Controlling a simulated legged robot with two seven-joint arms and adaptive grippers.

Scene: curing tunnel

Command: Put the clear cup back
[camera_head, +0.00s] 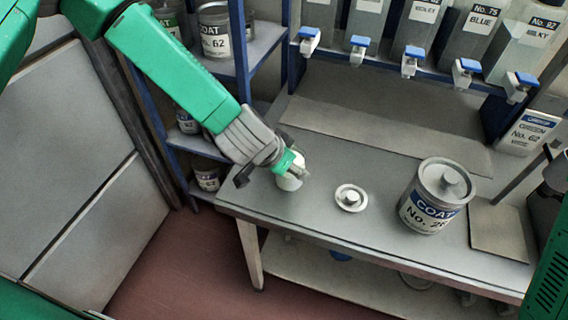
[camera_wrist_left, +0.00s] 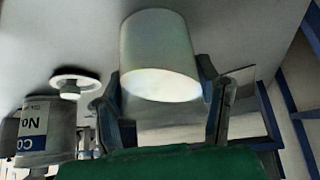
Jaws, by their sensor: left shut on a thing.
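A pale, whitish cup (camera_head: 289,181) is at the left end of the grey table, mostly covered from above by my left gripper (camera_head: 287,164). In the left wrist view the cup (camera_wrist_left: 160,50) stands out between the two dark fingers of the left gripper (camera_wrist_left: 165,100), which is shut on it. I cannot tell whether the cup's base touches the table. My right gripper is not in view.
A small round lid-like disc with a knob (camera_head: 351,198) lies right of the cup. A COAT No. 26 can (camera_head: 433,197) stands further right. Paint dispensers with blue taps (camera_head: 411,60) line the back. Shelves with cans (camera_head: 215,32) stand at the left. The table front (camera_head: 300,218) is clear.

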